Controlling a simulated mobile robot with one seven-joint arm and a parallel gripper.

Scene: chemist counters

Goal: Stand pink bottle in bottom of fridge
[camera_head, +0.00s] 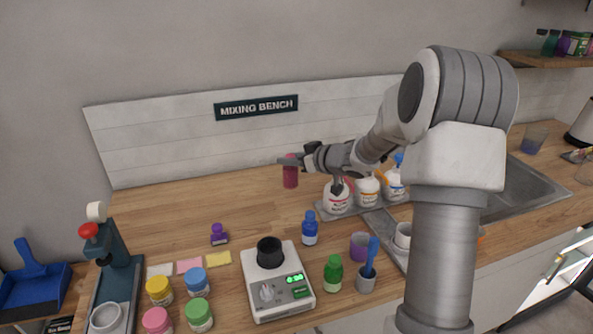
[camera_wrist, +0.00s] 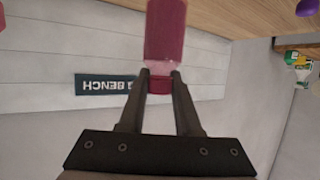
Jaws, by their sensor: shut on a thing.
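The pink bottle (camera_head: 290,176) hangs upright above the wooden bench, near the back wall. My gripper (camera_head: 288,159) is shut on its top, at the cap. In the wrist view my gripper (camera_wrist: 160,77) has its two fingers closed on the dark pink cap, and the pink body (camera_wrist: 165,32) reaches up out of the top edge. A lit opening (camera_head: 573,258) shows under the counter at the right edge; I cannot tell for certain that it is the fridge.
Several jars, a scale (camera_head: 277,285), a blue bottle (camera_head: 310,230) and a green bottle (camera_head: 333,273) crowd the bench's front. White spray bottles (camera_head: 367,188) stand right of my gripper, before the sink (camera_head: 525,190). The bench's back left is clear.

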